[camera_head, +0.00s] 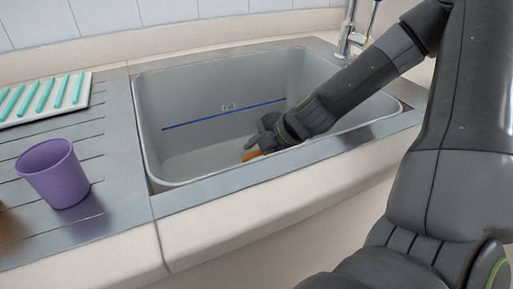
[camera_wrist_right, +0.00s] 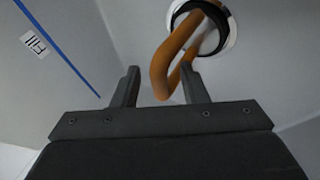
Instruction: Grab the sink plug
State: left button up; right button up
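The sink plug (camera_wrist_right: 168,62) shows in the right wrist view as an orange-brown looped handle over a round black and white drain opening. In the head view a small orange part of it (camera_head: 252,155) shows low in the sink, mostly hidden by my right gripper (camera_head: 266,135). In the right wrist view my right gripper (camera_wrist_right: 160,88) is open. The near end of the orange loop lies between its two fingertips or just beyond them; I cannot tell whether they touch. My left gripper is not in view.
The grey sink (camera_head: 190,85) has a blue line and a fill label on its wall. A chrome faucet (camera_head: 346,35) stands behind it. A purple cup (camera_head: 53,173) and a white rack with teal bars (camera_head: 45,98) stand on the left drainboard.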

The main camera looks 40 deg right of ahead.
grip_shut()
dwell(0.4)
jog(key=shift+r, duration=0.1)
